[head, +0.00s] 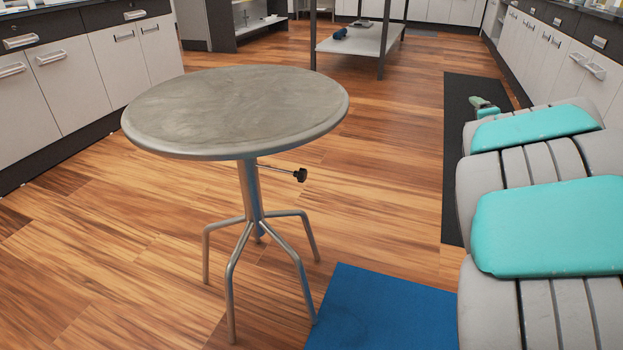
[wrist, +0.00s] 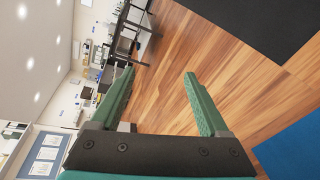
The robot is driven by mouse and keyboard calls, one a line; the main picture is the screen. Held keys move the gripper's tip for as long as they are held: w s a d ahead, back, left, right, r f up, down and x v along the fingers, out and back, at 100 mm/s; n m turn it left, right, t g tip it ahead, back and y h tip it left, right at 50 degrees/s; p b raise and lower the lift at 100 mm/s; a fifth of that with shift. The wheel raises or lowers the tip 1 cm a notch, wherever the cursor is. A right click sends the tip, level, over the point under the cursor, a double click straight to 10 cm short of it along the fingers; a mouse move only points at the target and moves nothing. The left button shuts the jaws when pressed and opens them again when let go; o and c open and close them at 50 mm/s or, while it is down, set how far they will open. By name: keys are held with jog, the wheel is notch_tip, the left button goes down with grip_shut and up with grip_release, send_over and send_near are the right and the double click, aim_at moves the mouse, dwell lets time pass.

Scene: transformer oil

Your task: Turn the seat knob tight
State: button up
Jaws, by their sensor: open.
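A stool with a round grey seat (head: 235,108) stands upright on the wood floor in the middle of the head view. The black seat knob (head: 300,175) sits at the end of a thin rod that sticks out to the right from the stool's metal column (head: 249,190), under the seat. My gripper (wrist: 158,82) is open and empty in the wrist view, with its two green fingers apart. A green tip of it (head: 484,106) shows beyond my arm at the right of the head view, well away from the knob. The stool does not show in the wrist view.
White cabinets (head: 80,75) line the left and more (head: 550,50) stand at the right. A shelf table (head: 362,42) is at the back. A black mat (head: 455,150) and a blue mat (head: 375,310) lie right of the stool. The floor between knob and black mat is clear.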

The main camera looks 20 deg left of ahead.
jog(key=w+a+f+n+y+b, duration=0.1)
jog(key=w+a+f+n+y, duration=0.15)
jog(key=a+n, duration=0.2)
jog(key=w+a+f+n+y, duration=0.1)
jog(key=a+n+y, duration=0.25)
jog(key=a, duration=0.25)
jog(key=n+g+y+b, duration=0.4)
jog(key=n+g+y, duration=0.9)
jog(key=n, duration=0.5)
send_near(291, 173)
jog(key=shift+w+a+r+g+h, duration=0.2)
jog(key=shift+w+a+h, duration=0.1)
jog(key=shift+w+a, duration=0.25)
jog(key=shift+w+a+r+g+h, duration=0.2)
jog(key=shift+w+a+r+h, duration=0.1)
jog(key=shift+w+a, duration=0.2)
jog(key=shift+s+a+f+g, duration=0.1)
jog(key=shift+s+a+g, duration=0.1)
jog(key=shift+s+g, duration=0.1)
jog(key=shift+a, duration=0.3)
jog(key=shift+w+a, duration=0.15)
jog(key=shift+a, duration=1.6)
jog(key=shift+w+a, duration=0.15)
jog(key=shift+a, duration=1.6)
grip_shut()
